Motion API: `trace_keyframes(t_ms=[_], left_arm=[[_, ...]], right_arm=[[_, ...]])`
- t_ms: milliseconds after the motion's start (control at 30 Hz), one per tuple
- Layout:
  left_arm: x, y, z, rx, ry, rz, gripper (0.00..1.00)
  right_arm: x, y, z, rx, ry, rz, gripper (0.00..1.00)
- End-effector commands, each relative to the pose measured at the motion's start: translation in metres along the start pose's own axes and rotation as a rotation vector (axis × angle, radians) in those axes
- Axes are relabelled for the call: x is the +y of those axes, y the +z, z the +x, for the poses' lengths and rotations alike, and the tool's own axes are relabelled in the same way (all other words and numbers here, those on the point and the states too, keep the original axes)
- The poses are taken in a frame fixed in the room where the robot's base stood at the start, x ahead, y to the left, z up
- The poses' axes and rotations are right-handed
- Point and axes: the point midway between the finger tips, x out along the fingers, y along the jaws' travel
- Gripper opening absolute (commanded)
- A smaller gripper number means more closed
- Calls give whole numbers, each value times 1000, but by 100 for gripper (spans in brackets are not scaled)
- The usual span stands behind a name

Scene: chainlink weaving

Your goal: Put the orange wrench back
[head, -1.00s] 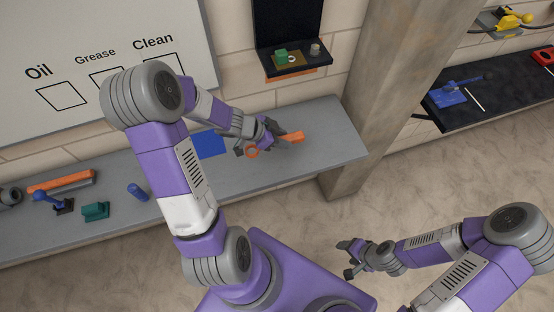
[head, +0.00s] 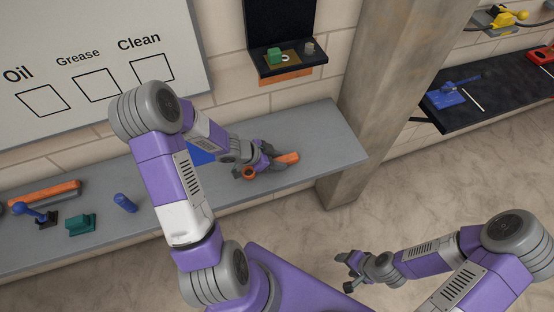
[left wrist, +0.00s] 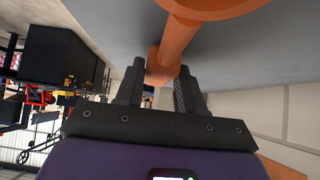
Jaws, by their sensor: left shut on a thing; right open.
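The orange wrench (head: 287,158) is at my left gripper (head: 272,160), over the right part of the grey shelf (head: 325,135). In the head view its ring end shows left of the fingers and its other end sticks out to the right. In the left wrist view the wrench (left wrist: 172,48) runs between the two dark fingers (left wrist: 158,90), with a large ring end at the top. My left gripper is shut on the wrench. Whether the wrench touches the shelf is unclear. My right gripper (head: 352,270) is open and empty above the floor at lower right.
A blue flat patch (head: 202,155) lies behind my left arm. A blue cylinder (head: 125,202), a teal block (head: 81,225) and an orange-topped bar (head: 45,195) sit on the shelf's left. A concrete pillar (head: 385,90) stands at the shelf's right end. A black holder (head: 290,62) hangs above.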

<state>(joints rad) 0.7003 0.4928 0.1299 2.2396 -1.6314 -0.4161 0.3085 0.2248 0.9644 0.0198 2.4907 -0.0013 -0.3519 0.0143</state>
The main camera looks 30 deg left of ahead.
Motion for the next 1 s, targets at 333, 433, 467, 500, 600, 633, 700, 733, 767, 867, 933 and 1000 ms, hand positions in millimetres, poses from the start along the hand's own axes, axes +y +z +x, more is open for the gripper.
trace_keyframes(t_ms=[333, 433, 467, 500, 600, 633, 700, 733, 767, 867, 933, 1000], left_arm=[[0, 2, 2, 0, 0, -1, 63], [0, 2, 2, 0, 1, -1, 63], [0, 2, 2, 0, 1, -1, 63], [0, 2, 2, 0, 0, -1, 63], [0, 3, 3, 0, 0, 0, 63], [0, 3, 3, 0, 0, 0, 63], [0, 4, 4, 0, -1, -1, 63], [0, 5, 4, 0, -1, 1, 63], [0, 2, -6, -2, -2, -1, 63], [0, -1, -28, -1, -2, -1, 63], [0, -2, -40, -1, -2, -1, 63], [0, -3, -51, -1, -1, 0, 63]], right_arm=[[1, 0, 2, 0, 0, 0, 62], [1, 0, 2, 0, 0, 0, 62], [1, 0, 2, 0, 0, 0, 62], [1, 0, 2, 0, 0, 0, 62], [1, 0, 3, 0, 0, 0, 62], [2, 0, 5, 0, 0, 0, 62], [4, 0, 10, 0, 0, 0, 62], [4, -1, 12, 0, 0, 0, 62], [2, 0, 4, -1, 0, 0, 62], [-3, 0, -9, 0, 0, 0, 62], [-6, 0, -16, 1, 0, 0, 62], [-8, 1, -21, 1, 0, 0, 62]])
